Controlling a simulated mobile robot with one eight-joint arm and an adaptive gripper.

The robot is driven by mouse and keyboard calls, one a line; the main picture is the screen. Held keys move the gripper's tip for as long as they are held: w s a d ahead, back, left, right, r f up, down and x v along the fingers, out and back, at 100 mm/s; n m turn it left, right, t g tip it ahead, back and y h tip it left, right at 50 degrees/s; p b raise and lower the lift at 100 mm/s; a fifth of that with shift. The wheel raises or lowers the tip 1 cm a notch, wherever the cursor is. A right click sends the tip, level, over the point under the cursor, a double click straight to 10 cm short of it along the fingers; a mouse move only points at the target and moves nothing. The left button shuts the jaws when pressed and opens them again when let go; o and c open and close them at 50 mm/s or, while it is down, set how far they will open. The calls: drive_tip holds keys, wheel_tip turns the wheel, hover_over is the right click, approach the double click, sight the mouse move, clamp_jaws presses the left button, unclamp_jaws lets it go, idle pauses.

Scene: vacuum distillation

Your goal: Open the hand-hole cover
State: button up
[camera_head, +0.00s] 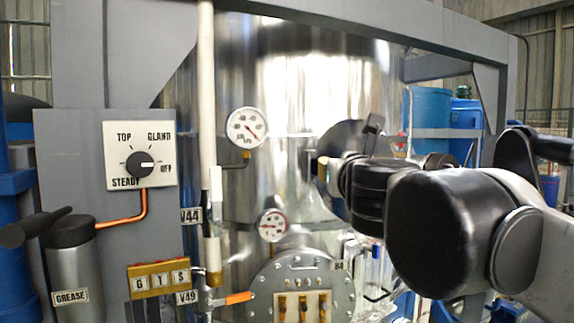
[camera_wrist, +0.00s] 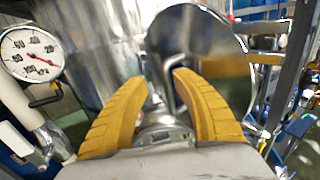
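A round, shiny metal disc (camera_wrist: 190,45), which looks like the hand-hole cover, fills the upper middle of the wrist view. In the head view a dark round disc (camera_head: 340,140) shows on the steel vessel, partly behind my arm. A bent metal rod (camera_wrist: 168,76), like a handle, shows between the fingertips of my gripper (camera_wrist: 159,80). The two yellow fingers are apart, with a gap around the rod's line of sight. I cannot tell whether they touch it. In the head view my arm mostly hides the fingers.
The steel vessel (camera_head: 285,100) carries an upper gauge (camera_head: 246,127) and a lower gauge (camera_head: 272,226). A bolted round flange (camera_head: 300,272) sits below. A grey panel with a selector dial (camera_head: 140,163) and a grease canister (camera_head: 72,265) stand left. Grey frame beams cross above.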

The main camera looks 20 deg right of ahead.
drive_tip(key=v, duration=1)
drive_tip(key=shift+s, duration=0.25)
drive_tip(key=shift+r, duration=0.1)
drive_tip(key=a+f+n+g+y+b, duration=0.1)
drive_tip(key=a+f+n+y+b, duration=0.25)
drive_tip(key=f+n+b, duration=0.8)
drive_tip(key=w+a+f+n+g+y+b, duration=0.1)
drive_tip(key=a+f+n+y+b, duration=0.35)
drive_tip(key=f, duration=1.25)
drive_tip(key=a+f+n+g+y+b, duration=0.1)
drive_tip(key=a+f+n+b, duration=0.5)
drive_tip(key=f+n, duration=0.6)
drive_tip(key=s+d+f+n+g+h+b, duration=0.1)
drive_tip(key=f+b, duration=0.4)
drive_tip(key=f, duration=0.7)
drive_tip(key=s+d+f+n+g+h+b, duration=0.1)
drive_tip(key=s+d+f+n+g+b, duration=0.3)
drive_tip(key=f, duration=0.9)
drive_tip(key=s+d+f+n+g+h+b, duration=0.2)
drive_tip(key=f+n+b, duration=0.4)
drive_tip(key=f, duration=0.7)
drive_tip(key=s+d, duration=0.1)
drive_tip(key=s, duration=0.1)
drive_tip(key=shift+s+d, duration=0.35)
